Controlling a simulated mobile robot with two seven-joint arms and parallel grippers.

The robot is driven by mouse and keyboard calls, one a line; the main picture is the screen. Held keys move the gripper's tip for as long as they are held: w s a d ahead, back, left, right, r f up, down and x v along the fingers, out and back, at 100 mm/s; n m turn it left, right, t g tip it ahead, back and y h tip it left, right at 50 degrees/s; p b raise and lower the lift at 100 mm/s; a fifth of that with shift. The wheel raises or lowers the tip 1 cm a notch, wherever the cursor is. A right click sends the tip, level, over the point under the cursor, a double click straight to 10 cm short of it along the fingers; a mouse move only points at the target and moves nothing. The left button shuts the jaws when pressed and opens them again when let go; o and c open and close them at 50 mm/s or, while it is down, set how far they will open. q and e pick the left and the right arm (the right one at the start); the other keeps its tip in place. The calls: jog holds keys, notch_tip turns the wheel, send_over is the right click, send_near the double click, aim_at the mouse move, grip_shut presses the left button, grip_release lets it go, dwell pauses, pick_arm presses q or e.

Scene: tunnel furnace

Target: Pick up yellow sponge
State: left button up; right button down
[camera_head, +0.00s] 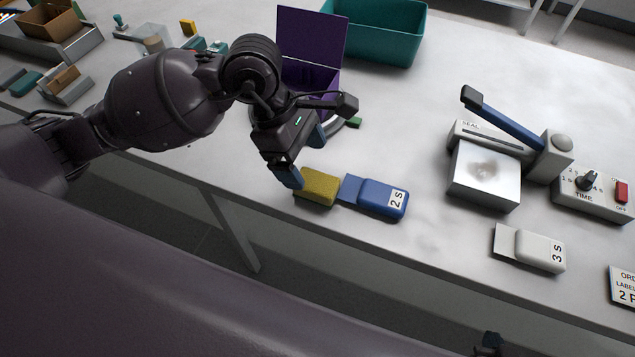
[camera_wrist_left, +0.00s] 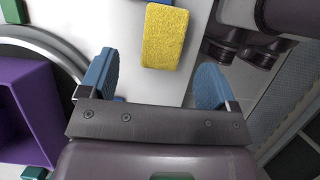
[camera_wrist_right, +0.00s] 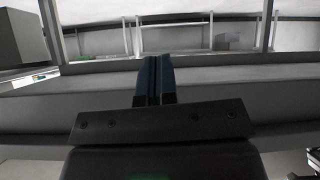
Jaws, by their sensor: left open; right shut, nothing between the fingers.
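A yellow sponge (camera_head: 318,187) lies on the white table near its front edge, just left of a blue block labelled "2 S" (camera_head: 378,197). My left gripper (camera_head: 306,157) is open above and beside the sponge, with one blue finger close to the sponge's left side. In the left wrist view the sponge (camera_wrist_left: 165,37) is ahead of the open fingers (camera_wrist_left: 157,82), roughly midway between them, with nothing held. My right gripper (camera_wrist_right: 153,80) is shut and empty; its view shows no sponge.
A purple box (camera_head: 312,40) stands behind the left gripper, with a teal bin (camera_head: 385,32) farther back. A sealing device (camera_head: 485,170) and a time dial box (camera_head: 590,195) stand right. A white "3 S" block (camera_head: 535,250) lies near the front edge. Table space between the blue block and sealer is clear.

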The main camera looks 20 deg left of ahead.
aim_at(316, 181)
pick_arm(q)
jog(key=x, duration=0.5)
jog(key=shift+s+d+f+b, duration=0.1)
jog(key=shift+s+b, duration=0.1)
jog(key=shift+b, duration=0.1)
jog(key=shift+d+f, duration=0.15)
jog(key=shift+f, duration=0.25)
jog(key=shift+c, duration=0.5)
jog(key=shift+c, duration=1.2)
jog(key=c, duration=0.7)
jog(key=shift+o, duration=0.2)
